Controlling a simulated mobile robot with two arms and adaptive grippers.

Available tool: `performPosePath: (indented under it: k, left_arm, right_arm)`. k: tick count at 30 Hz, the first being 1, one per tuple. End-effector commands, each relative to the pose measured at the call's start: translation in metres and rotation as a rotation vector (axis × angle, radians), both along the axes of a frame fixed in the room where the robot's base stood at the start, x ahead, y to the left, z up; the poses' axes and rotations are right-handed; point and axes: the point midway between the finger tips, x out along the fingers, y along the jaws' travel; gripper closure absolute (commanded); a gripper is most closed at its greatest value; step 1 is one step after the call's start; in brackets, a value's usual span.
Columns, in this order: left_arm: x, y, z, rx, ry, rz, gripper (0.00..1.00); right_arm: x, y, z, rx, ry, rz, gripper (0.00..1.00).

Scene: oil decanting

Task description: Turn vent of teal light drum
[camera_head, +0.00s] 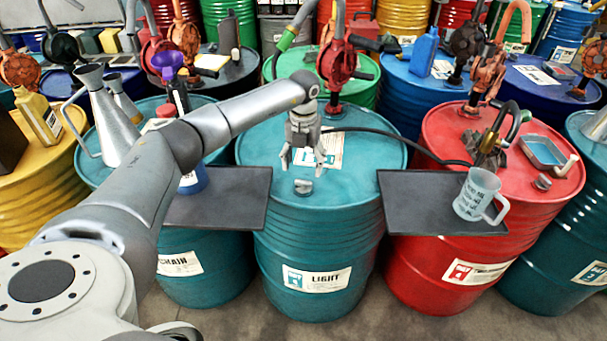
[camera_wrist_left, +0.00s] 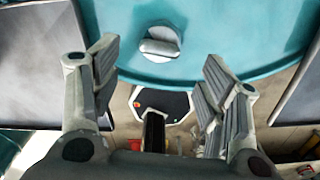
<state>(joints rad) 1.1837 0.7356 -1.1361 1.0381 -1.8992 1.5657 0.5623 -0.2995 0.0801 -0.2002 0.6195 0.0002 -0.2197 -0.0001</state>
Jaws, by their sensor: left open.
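The teal drum labelled LIGHT (camera_head: 330,225) stands in the middle of the head view. Its vent (camera_head: 303,187), a small grey cap with a raised grip bar, sits on the lid near the front edge. In the left wrist view the vent (camera_wrist_left: 160,42) lies ahead of and between the fingers, and the bar runs roughly across the picture. My left gripper (camera_head: 302,162) points down above the lid, just behind the vent in the head view. It also shows in the left wrist view (camera_wrist_left: 150,75), open and empty, apart from the vent. My right gripper is not in view.
Dark trays (camera_head: 215,198) and (camera_head: 430,205) flank the teal drum. A measuring jug (camera_head: 480,195) stands on the right tray. A red hand pump (camera_head: 336,65) rises from the drum's back, with a black hose running right. A funnel can (camera_head: 112,120) stands at left.

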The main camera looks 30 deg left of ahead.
Motion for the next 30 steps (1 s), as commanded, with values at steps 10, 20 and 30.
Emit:
performPosePath:
  k: [10,20,30]
  left_arm:
    - [0.000,0.000,0.054,0.001,-0.002,0.001,0.32]
    - [0.000,0.000,0.059,0.000,0.001,0.001,0.32]
    - [0.000,-0.003,0.057,-0.008,-0.003,-0.005,0.32]
  right_arm:
    - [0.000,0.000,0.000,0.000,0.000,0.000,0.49]
    - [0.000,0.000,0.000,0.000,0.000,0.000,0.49]
    - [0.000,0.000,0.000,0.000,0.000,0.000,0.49]
